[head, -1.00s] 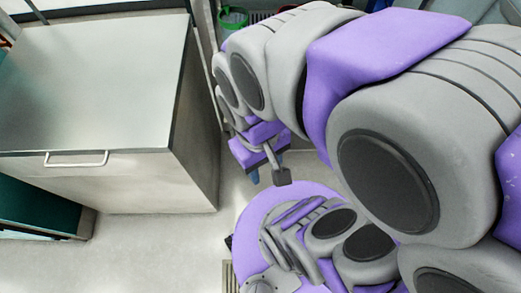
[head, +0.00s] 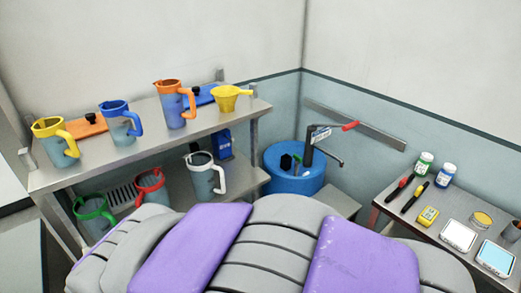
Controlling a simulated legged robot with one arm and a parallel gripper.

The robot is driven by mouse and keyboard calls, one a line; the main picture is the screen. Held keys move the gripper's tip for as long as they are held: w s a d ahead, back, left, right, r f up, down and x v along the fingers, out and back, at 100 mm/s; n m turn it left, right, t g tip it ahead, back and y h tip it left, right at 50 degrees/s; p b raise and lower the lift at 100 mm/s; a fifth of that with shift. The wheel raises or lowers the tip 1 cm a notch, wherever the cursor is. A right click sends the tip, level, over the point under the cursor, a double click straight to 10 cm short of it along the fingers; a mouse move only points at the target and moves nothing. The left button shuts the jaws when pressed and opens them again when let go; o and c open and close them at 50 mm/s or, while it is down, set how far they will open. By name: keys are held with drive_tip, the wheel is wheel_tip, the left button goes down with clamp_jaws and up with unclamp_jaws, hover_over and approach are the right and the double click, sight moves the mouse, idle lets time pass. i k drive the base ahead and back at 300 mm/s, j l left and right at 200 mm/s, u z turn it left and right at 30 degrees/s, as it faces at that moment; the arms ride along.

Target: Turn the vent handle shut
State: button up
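A blue drum (head: 292,182) stands in the corner at the middle right, with a dark pump or tap fitting (head: 309,150) on its top. A lever with a red grip (head: 350,126) sticks out to the right from the top of this fitting, and a dark spout (head: 330,157) points right below it. I cannot tell whether this red lever is the vent handle; no other clear vent handle shows. My grey and purple arm fills the bottom middle. My gripper is out of view.
A two-tier steel shelf (head: 85,153) at left carries several coloured jugs, such as an orange-topped one (head: 172,105), and a yellow funnel (head: 230,97). A steel table (head: 392,205) at right holds bottles, markers and small devices. A wall rail (head: 370,133) runs behind the drum.

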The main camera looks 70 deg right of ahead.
sight(298, 160)
drive_tip(key=k+z, duration=0.15)
drive_tip(key=z, duration=2.3)
drive_tip(key=i+l+u, duration=0.15)
drive_tip(key=i+l, duration=0.15)
drive_tip(key=i, duration=0.2)
drive_tip(key=i+l+u, duration=0.15)
drive_tip(key=i+l, duration=0.25)
